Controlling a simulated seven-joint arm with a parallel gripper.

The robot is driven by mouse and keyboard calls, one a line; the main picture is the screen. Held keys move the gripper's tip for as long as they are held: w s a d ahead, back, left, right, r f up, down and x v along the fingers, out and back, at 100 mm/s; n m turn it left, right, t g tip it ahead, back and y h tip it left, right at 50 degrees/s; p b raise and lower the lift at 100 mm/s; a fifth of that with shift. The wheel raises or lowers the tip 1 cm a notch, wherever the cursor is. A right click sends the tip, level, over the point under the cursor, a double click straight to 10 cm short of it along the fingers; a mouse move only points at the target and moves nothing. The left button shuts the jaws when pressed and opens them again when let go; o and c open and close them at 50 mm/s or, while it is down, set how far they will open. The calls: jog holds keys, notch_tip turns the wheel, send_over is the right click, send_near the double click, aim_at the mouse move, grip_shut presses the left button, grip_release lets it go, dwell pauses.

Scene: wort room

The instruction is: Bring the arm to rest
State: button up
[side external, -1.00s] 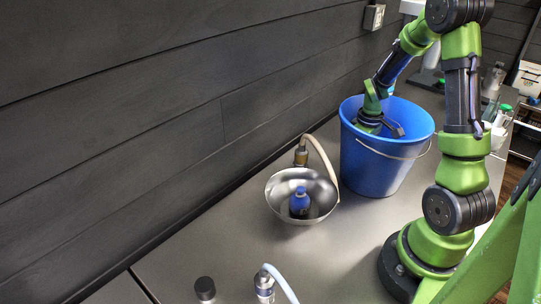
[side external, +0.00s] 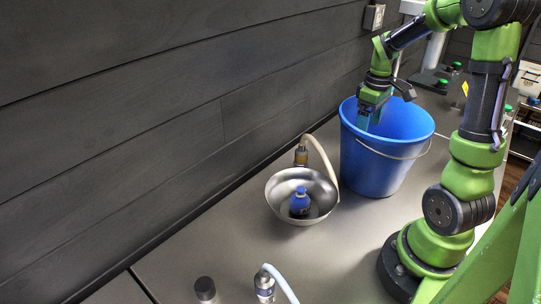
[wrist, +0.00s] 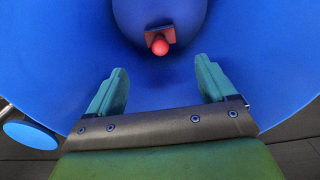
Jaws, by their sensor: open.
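My gripper (side external: 369,112) points down at the mouth of the blue bucket (side external: 375,170), with its fingertips around rim height or just inside. In the wrist view my gripper (wrist: 160,84) has its two teal fingers spread wide apart with nothing between them. The bucket's blue inner wall (wrist: 265,60) fills most of that view. A red, round-ended object with a brownish square part (wrist: 160,40) lies at the bucket's bottom, apart from the fingers.
A metal bowl (side external: 322,207) holding a blue bottle (side external: 300,202) stands left of the bucket, with a hose fitting (side external: 301,156) behind it. A dark-capped bottle (side external: 205,289) and another hose fitting (side external: 264,283) are in front. The grey counter (side external: 335,262) between is clear.

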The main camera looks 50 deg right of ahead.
jog(key=a+r+m+t+h, duration=0.15)
jog(key=a+r, duration=0.25)
jog(key=r, duration=0.5)
jog(key=s+a+m+t+y, duration=0.1)
jog(key=a+t, duration=0.1)
jog(key=a, duration=0.9)
jog(key=s+a+r+m+t+y, duration=0.1)
jog(key=a+t+y, duration=0.1)
jog(key=a, duration=0.8)
jog(key=shift+s+a+r+t, duration=0.3)
jog(key=shift+s+a+t, duration=0.1)
jog(key=shift+t, duration=0.45)
